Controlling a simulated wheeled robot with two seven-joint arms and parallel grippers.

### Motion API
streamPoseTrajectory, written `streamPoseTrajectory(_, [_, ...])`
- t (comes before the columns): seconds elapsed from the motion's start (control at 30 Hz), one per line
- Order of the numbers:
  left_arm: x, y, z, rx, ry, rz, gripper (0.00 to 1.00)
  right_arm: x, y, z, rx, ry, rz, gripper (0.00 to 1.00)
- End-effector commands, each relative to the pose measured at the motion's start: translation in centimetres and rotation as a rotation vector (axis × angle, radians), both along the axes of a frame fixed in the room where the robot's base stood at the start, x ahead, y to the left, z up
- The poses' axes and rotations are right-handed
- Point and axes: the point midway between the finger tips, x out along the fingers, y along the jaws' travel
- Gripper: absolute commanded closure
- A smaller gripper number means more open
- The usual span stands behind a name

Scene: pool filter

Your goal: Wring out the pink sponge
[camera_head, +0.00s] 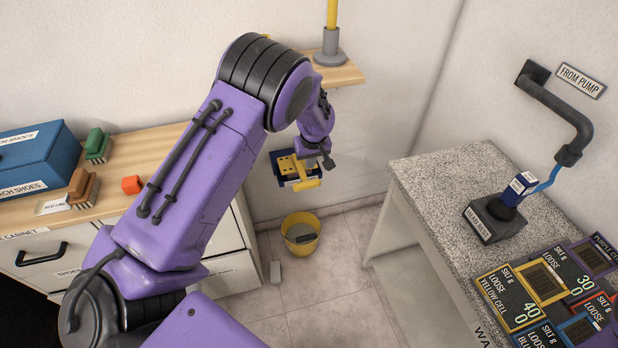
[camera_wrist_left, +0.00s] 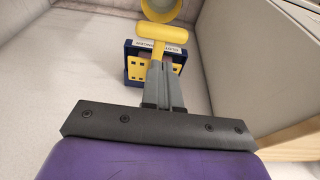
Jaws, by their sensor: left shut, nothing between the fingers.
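A wall wringer (camera_head: 289,167) with a dark blue frame, yellow plates and a yellow T-shaped handle (camera_head: 307,184) hangs on the back wall. In the left wrist view the wringer (camera_wrist_left: 136,68) is straight ahead, its handle (camera_wrist_left: 168,34) just beyond the fingertips. My left gripper (camera_head: 325,160) is shut and empty in front of the wringer. Its grey fingers (camera_wrist_left: 162,66) overlap the wringer's middle in the wrist view; I cannot tell whether they touch it. I cannot clearly make out the pink sponge; the fingers hide part of the wringer. My right gripper is not in view.
A yellow bucket (camera_head: 316,226) stands on the floor below the wringer. A speckled counter (camera_head: 440,190) stands at right. A wooden shelf (camera_head: 345,75) is above.

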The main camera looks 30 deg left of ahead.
Motion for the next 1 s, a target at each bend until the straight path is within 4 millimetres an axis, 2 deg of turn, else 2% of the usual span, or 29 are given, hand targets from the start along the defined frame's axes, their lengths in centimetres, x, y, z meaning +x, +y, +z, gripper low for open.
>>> streamPoseTrajectory(0.2, [0.7, 1.0, -4.8, 0.000, 0.001, 0.000, 1.00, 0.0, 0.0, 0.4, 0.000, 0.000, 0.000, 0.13])
streamPoseTrajectory(0.43, [0.7, 0.9, -8.4, 0.000, 0.001, 0.000, 1.00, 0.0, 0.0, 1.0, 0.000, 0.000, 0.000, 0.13])
streamPoseTrajectory(0.6, [0.7, 0.8, -9.4, 0.000, -0.002, 0.001, 1.00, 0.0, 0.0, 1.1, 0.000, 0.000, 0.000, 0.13])
streamPoseTrajectory(0.87, [0.7, 0.8, -9.5, 0.000, -0.002, 0.001, 1.00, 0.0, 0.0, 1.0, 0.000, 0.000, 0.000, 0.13])
streamPoseTrajectory(1.0, [0.6, 0.6, -10.6, 0.000, 0.000, 0.000, 1.00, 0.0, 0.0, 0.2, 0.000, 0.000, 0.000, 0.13])
